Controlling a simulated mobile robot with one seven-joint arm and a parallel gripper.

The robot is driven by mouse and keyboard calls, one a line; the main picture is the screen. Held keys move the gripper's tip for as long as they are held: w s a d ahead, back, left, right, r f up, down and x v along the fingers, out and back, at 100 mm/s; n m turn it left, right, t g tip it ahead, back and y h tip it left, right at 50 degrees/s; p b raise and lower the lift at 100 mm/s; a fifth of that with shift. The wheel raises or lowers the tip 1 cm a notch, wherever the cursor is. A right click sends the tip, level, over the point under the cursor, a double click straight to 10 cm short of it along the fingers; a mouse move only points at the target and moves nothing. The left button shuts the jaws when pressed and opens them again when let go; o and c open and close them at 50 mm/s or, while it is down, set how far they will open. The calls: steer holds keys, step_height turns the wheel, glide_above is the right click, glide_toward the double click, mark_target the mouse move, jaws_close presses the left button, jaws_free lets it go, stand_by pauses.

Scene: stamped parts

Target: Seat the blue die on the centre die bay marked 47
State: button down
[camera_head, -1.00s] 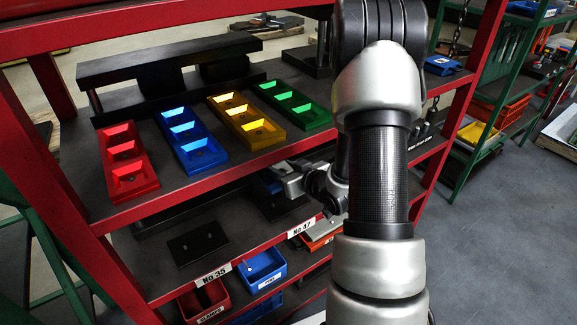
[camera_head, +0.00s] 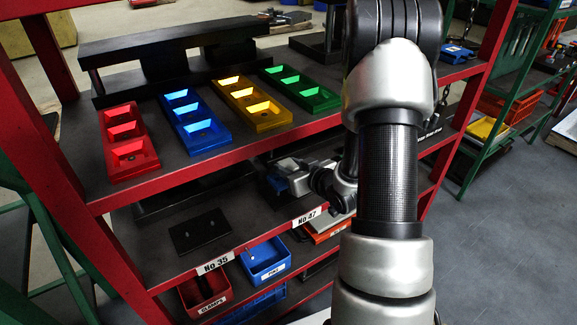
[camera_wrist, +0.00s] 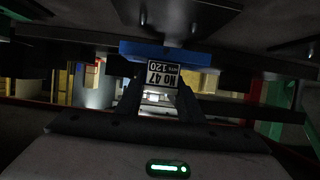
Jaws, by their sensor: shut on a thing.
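My gripper (camera_head: 285,184) reaches in over the lower shelf deck, under the upper shelf, and is shut on the blue die. In the wrist view the two dark fingers (camera_wrist: 158,100) close around the die's near side. The blue die (camera_wrist: 145,48) shows there as a blue strip with a white label reading No 47, upside down. A dark plate (camera_wrist: 185,14) lies close against the blue strip; I cannot tell whether they touch. In the head view the die is mostly hidden by shadow and my gripper. The bay's No 47 label (camera_head: 307,216) is on the shelf edge just in front.
Red, blue, yellow and green trays (camera_head: 128,143) stand on the upper shelf, whose red front edge (camera_head: 215,163) overhangs the bays. Bay No 35 to the left holds a bare dark plate (camera_head: 201,231). Red and blue bins (camera_head: 265,262) stand below. A red post (camera_head: 445,150) rises right of my arm.

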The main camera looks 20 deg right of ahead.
steer(key=shift+w+f+b, duration=0.1)
steer(key=shift+f+b, duration=0.5)
steer(key=shift+f, duration=0.2)
steer(key=shift+f+b, duration=1.3)
steer(key=shift+b, duration=0.25)
stand_by(1.7)
steer(key=c, duration=1.1)
jaws_free()
steer(key=shift+s+f, duration=0.2)
steer(key=p+v, duration=1.2)
steer(key=v, duration=0.5)
steer(key=shift+s+r, duration=0.1)
steer(key=shift+r, duration=0.1)
